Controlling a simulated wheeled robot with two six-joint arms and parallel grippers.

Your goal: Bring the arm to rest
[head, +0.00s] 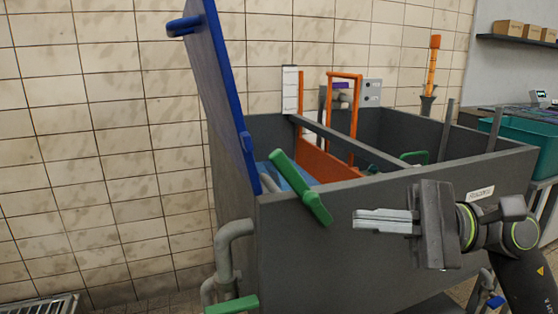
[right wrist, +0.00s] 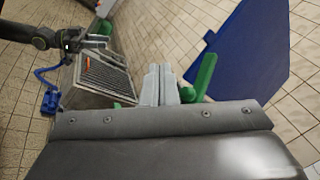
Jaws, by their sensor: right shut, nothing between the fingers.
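My right gripper (head: 386,221) is in front of the grey tank's near wall, at the right in the head view. Its pale fingers are shut together with nothing between them and point left. In the right wrist view its fingers (right wrist: 158,85) show side by side at the middle. A dark arm part with pale fingers, seemingly my left gripper (right wrist: 98,42), shows small at the upper left of the right wrist view; whether it is open is unclear. The left gripper is not seen in the head view.
The open grey tank (head: 325,230) has a raised blue-edged lid (head: 222,90) on its left. A green handle (head: 300,187) slants over its front rim, left of my right gripper. Orange frames (head: 345,120) stand inside. A teal bin (head: 520,140) is at the right. A floor grate (right wrist: 103,75) lies beyond.

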